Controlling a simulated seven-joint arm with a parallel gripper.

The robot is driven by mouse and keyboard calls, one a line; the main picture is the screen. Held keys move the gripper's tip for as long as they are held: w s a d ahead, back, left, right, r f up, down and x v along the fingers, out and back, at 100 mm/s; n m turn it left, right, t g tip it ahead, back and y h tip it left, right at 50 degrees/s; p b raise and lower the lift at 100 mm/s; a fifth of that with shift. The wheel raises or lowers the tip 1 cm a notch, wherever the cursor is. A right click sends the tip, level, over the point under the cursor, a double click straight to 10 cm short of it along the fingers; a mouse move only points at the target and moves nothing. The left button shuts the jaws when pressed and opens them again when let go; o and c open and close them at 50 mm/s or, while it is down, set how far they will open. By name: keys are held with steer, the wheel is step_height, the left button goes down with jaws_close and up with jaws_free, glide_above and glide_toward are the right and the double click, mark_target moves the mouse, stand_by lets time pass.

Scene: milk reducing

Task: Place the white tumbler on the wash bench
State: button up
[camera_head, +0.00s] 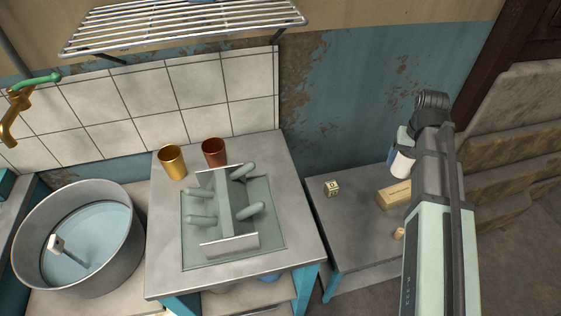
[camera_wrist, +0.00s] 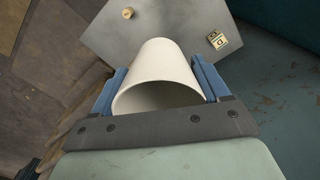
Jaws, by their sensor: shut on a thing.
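The white tumbler (camera_head: 402,164) is held near the low grey table on the right, partly hidden by my arm in the head view. In the wrist view the tumbler (camera_wrist: 160,68) lies between the two blue fingers of my gripper (camera_wrist: 160,88), its open mouth towards the camera. My gripper is shut on it. The metal-topped bench (camera_head: 165,255) stands in the middle of the head view, left of my gripper. It bears a pegged grey rack (camera_head: 228,240), a gold tumbler (camera_head: 172,162) and a copper tumbler (camera_head: 214,152) behind the rack.
The low table (camera_head: 345,235) carries a lettered cube (camera_head: 331,188), a tan box (camera_head: 394,195) and a small cork-like piece (camera_head: 399,233). A round metal tub (camera_head: 125,245) of water is at left. A wire shelf (camera_head: 185,25) hangs above the bench.

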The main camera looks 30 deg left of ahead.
steer(key=s+a+r+n, duration=0.25)
steer(key=s+a, duration=0.25)
steer(key=a, duration=0.9)
steer(key=s+a+r+n, duration=0.2)
steer(key=s+a+n, duration=0.25)
steer(key=a, duration=0.95)
steer(key=s+a+r+n, duration=0.25)
steer(key=s+a, duration=0.35)
steer(key=a, duration=0.8)
steer(key=shift+n, duration=0.45)
steer(key=shift+d+f, duration=0.1)
steer(key=shift+f, duration=5.05)
steer(key=shift+f, duration=0.1)
steer(key=o, duration=1.1)
step_height(320, 180, up, 12)
steer(key=shift+r, duration=0.1)
